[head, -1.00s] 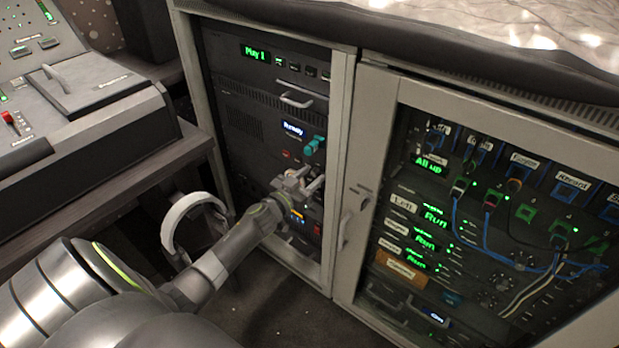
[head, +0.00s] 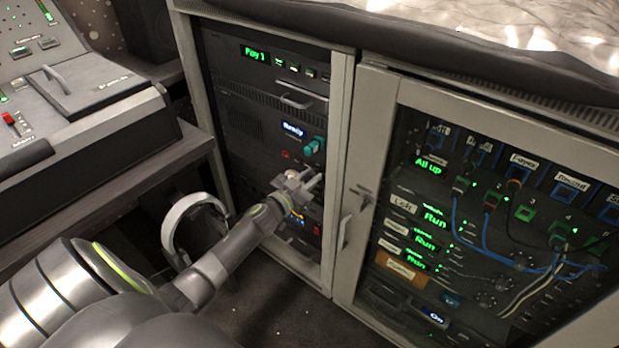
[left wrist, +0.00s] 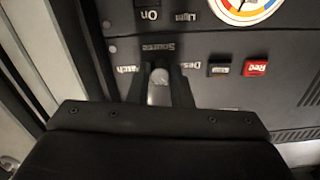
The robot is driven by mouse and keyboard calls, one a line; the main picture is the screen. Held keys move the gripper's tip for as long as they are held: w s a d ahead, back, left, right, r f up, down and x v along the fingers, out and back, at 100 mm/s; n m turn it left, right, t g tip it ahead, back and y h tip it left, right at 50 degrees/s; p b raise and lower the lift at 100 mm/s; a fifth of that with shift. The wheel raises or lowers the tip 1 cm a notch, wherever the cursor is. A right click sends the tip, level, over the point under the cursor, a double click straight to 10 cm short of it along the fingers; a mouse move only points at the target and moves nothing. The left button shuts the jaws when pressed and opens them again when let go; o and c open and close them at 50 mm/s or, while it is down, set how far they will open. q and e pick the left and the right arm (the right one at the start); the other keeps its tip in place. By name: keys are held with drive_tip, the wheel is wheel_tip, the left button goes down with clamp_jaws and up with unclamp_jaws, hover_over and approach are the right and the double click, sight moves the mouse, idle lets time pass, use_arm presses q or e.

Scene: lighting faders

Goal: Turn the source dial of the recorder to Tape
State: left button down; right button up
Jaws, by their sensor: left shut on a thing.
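The recorder's panel (left wrist: 215,90) fills much of the left wrist view, with its lettering upside down. The pale source dial (left wrist: 159,91) is between the two dark fingers of my left gripper (left wrist: 160,75), which is shut on it. The word Source shows just beyond the fingertips. A label reading Patch, partly covered, is on the left of the dial and one beginning Des on the right. No Tape label can be read, and the dial's pointer is hidden. In the head view my left gripper (head: 306,183) is at the left cabinet's front and covers the dial. My right gripper is out of view.
A red Rec button (left wrist: 256,68) and a round gauge (left wrist: 245,5) are near the dial. The right cabinet's glass door (head: 470,215) is closed, with a handle (head: 345,231) beside my gripper. White headphones (head: 178,215) hang near my left arm.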

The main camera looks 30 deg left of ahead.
use_arm(q)
drive_tip(key=m, duration=0.6)
drive_tip(key=shift+m, duration=0.8)
drive_tip(key=c, duration=1.3)
unclamp_jaws()
drive_tip(key=shift+s, duration=0.1)
